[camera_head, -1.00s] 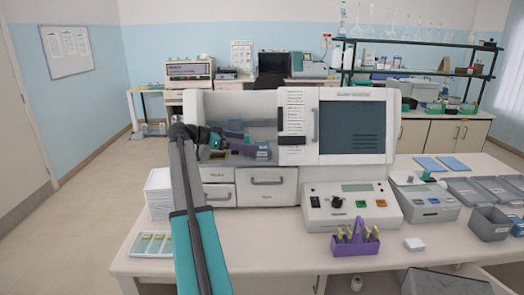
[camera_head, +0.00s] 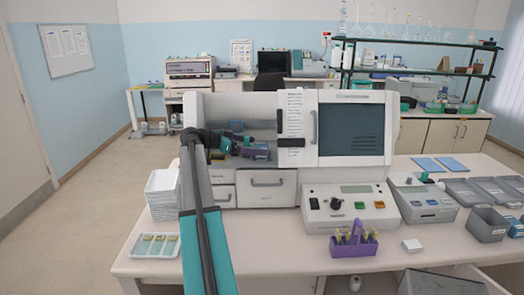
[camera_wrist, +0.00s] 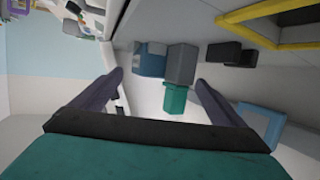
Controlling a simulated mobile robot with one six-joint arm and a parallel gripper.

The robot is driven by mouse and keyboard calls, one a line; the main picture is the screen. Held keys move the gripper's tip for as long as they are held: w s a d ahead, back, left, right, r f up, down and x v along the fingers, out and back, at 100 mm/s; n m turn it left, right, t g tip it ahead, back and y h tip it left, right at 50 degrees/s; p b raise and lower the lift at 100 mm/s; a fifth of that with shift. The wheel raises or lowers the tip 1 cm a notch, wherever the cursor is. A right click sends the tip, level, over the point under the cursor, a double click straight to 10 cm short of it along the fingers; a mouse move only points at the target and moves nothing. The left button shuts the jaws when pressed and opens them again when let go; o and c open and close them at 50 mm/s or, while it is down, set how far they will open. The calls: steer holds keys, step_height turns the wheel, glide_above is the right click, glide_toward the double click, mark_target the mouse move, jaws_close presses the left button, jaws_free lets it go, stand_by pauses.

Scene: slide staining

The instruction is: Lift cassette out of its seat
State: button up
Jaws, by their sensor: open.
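My gripper (camera_wrist: 159,79) is open in the wrist view, with one dark purple finger on each side. A grey block with a teal part (camera_wrist: 176,85) shows between the fingers, apart from both of them. A blue block (camera_wrist: 151,63) is just left of the grey block. I cannot tell which piece is the cassette or see its seat clearly. In the head view my gripper (camera_head: 250,146) reaches into the open bay of the white machine (camera_head: 265,105), and my arm and fingers cover part of the bay.
A yellow rail (camera_wrist: 268,15) and a blue-framed piece (camera_wrist: 262,122) show in the wrist view. The white machine has drawers (camera_head: 267,188) below the bay. A control box (camera_head: 350,207) and a purple carrier (camera_head: 353,240) stand right. White trays (camera_head: 161,195) are stacked left.

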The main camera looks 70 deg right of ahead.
mark_target(262, 146)
steer(key=shift+p+x, duration=0.8)
steer(key=shift+x, duration=1.1)
steer(key=shift+f, duration=0.1)
steer(key=c, duration=1.1)
step_height(262, 146, up, 28)
steer(key=b, duration=0.7)
